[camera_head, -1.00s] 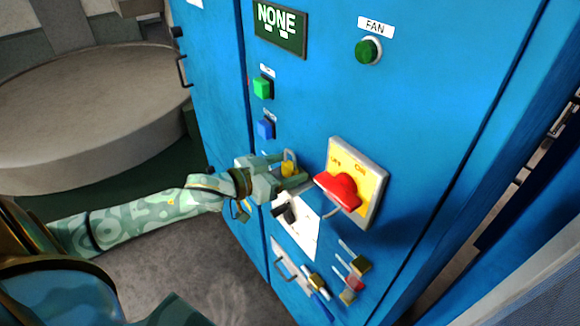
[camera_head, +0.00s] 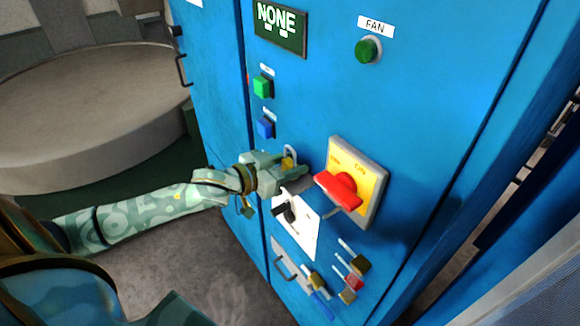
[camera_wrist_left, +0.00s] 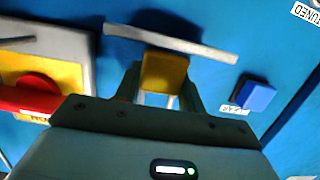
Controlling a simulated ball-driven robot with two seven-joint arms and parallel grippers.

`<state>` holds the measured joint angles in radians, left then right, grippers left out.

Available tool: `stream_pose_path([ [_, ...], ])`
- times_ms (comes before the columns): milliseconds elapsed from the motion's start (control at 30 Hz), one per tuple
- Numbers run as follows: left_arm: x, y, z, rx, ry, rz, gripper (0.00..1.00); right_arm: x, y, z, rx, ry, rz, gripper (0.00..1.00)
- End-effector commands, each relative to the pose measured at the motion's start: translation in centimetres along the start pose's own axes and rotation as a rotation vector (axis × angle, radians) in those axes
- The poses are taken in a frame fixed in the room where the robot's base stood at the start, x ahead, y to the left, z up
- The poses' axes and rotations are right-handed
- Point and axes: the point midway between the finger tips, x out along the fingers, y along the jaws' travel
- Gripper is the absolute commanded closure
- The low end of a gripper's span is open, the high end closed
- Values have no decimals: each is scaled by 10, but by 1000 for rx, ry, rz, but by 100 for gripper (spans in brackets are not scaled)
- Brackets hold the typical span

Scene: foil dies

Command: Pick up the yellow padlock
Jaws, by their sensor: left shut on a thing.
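The yellow padlock (camera_head: 288,163) is at the front of the blue cabinet, left of the red rotary switch. Its grey shackle stands upward in the head view. My left gripper (camera_head: 292,168) is shut on its body, with a finger on either side. In the left wrist view the yellow body (camera_wrist_left: 165,73) sits between the two dark fingers, and part of the shackle shows below it. Part of the padlock is hidden by the fingers in the head view. My right gripper is not in view.
The red switch handle (camera_head: 336,190) on its yellow plate juts out close to the right. A blue button (camera_head: 265,128) is above left. A white panel with a black knob (camera_head: 285,212) is below. Several locks, one red (camera_head: 354,282), hang lower right. The floor at left is clear.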

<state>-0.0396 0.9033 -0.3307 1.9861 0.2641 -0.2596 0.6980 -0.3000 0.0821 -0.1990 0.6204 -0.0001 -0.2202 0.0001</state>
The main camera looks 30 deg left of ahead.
Motion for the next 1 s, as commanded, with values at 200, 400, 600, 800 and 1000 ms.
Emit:
stream_pose_path([
  [200, -18, 4, -33, 2, 1, 2, 85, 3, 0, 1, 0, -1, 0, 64],
  [400, -72, 18, -73, 1, -5, 4, 85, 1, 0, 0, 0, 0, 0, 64],
  [600, -112, 29, -82, -3, -4, 2, 85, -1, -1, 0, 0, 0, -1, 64],
  [800, -143, 36, -97, -5, -1, 0, 85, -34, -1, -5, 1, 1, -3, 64],
  [1000, -154, 40, -96, -1, 1, 0, 85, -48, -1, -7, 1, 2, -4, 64],
])
